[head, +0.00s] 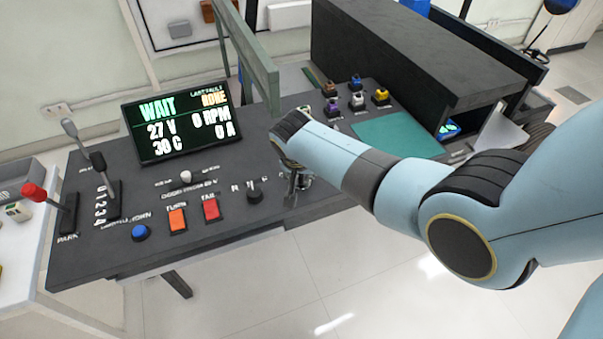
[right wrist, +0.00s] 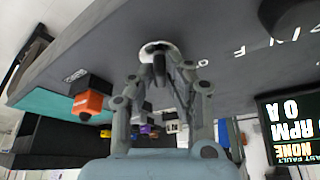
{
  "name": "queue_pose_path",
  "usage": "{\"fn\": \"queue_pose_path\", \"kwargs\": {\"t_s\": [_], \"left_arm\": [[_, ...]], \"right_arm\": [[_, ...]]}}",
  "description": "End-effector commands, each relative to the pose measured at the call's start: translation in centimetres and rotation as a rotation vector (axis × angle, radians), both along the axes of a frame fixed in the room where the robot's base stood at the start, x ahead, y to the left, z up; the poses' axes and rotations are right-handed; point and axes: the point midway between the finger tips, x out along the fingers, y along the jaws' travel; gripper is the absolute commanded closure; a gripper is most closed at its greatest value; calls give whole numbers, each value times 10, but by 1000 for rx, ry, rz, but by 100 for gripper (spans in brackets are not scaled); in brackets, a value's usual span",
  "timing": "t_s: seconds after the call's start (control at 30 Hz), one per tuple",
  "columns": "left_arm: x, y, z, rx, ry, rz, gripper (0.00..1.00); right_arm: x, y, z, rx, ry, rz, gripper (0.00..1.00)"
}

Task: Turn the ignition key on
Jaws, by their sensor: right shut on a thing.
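The ignition lock shows in the right wrist view as a round silver collar (right wrist: 152,48) set in the dark console top. A small dark piece, seemingly the key (right wrist: 159,66), stands at the collar between my fingertips. My right gripper (right wrist: 163,72) is shut on it. In the head view my right gripper (head: 291,192) points down at the console's right front part, and the gripper and wrist hide most of the lock and the key. The key's angle cannot be told. The display (head: 180,122) reads WAIT, 27 V, 30 C, 0 RPM and 0 A. My left gripper is not in view.
A dark selector knob (head: 254,191) stands close left of my right gripper. Red (head: 211,209), orange (head: 177,220) and blue (head: 140,232) buttons lie further left, with levers (head: 97,160) beyond. A green upright frame (head: 262,65) rises behind. Several small coloured switches (head: 357,100) sit behind right.

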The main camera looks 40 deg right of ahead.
Motion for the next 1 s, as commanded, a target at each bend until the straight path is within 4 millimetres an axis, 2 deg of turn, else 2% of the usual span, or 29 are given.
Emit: {"fn": "queue_pose_path", "kwargs": {"t_s": [0.47, 0.5, 0.63, 1.0], "left_arm": [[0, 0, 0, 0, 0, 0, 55], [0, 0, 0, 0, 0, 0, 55], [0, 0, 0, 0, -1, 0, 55], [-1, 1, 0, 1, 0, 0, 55]], "right_arm": [[-1, 1, -1, 2, 2, -15, 100], [-1, 1, -1, 2, 2, -15, 83], [0, 0, 0, 1, 2, -15, 66], [-1, 2, 4, 1, 1, -13, 64]]}}
